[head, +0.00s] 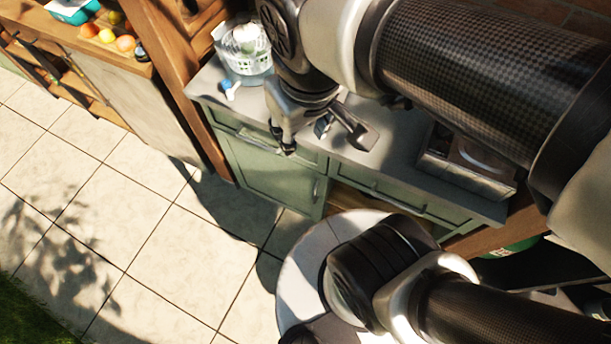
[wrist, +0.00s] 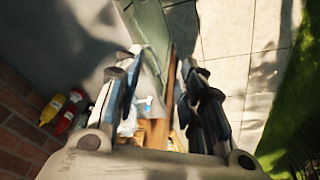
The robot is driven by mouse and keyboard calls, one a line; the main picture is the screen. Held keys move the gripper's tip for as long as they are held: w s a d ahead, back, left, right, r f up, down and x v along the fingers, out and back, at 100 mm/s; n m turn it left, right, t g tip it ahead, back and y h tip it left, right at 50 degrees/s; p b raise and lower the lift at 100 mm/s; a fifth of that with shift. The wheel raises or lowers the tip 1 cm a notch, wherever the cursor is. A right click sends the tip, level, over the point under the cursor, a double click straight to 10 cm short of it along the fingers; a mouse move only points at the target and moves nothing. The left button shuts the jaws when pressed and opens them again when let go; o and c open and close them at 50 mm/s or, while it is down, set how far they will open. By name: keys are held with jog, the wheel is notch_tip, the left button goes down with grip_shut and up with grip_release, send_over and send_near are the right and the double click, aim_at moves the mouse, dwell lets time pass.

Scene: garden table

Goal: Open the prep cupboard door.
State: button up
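The prep cupboard is a green unit under a grey worktop (head: 405,165) in the head view. Its green door (head: 262,176) is at the left of the front and looks shut and flush. A slim upright handle (head: 317,190) is near the door's right edge. My gripper (head: 324,142) is above the worktop's front edge, higher than the door handle and apart from it. Its fingers are spread with nothing between them. In the wrist view my gripper (wrist: 160,62) is also open, with the green cupboard front (wrist: 150,27) beyond the fingers. The handle is not clear there.
A salad spinner (head: 246,52) stands at the worktop's back left. A box-like tray (head: 468,165) is at the right end. A wooden post (head: 170,70) stands left of the cupboard. Tiled floor (head: 130,200) in front is clear. Several bottles (wrist: 62,110) show in the wrist view.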

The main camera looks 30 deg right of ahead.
jog(key=w+f+n+g, duration=0.1)
jog(key=w+f, duration=0.1)
jog(key=w+a+f+g+h+b, duration=0.1)
jog(key=w+f, duration=0.1)
jog(key=w+a+f+n+g, duration=0.1)
jog(key=w+f, duration=0.1)
jog(key=shift+n+h, duration=0.3)
jog(key=shift+h, duration=0.1)
jog(key=shift+c, duration=0.3)
jog(key=w+a+f+n+g+h+b, duration=0.15)
jog(key=w+a+f+n+h, duration=0.25)
jog(key=f, duration=0.9)
jog(key=w+a+f+n+g+h+b, duration=0.1)
jog(key=w+a+f+n+h+b, duration=0.25)
jog(key=f, duration=0.85)
jog(key=n+t+h+b, duration=0.4)
jog(key=n+t+h, duration=0.2)
jog(key=n+t, duration=0.5)
send_near(314, 194)
jog(key=shift+n+g, duration=0.35)
jog(key=x, duration=0.7)
jog(key=f+x, duration=0.1)
jog(key=x, duration=0.2)
jog(key=shift+w+d, duration=0.1)
jog(key=shift+w, duration=0.3)
jog(key=shift+c, duration=0.4)
jog(key=shift+h, duration=0.25)
grip_shut()
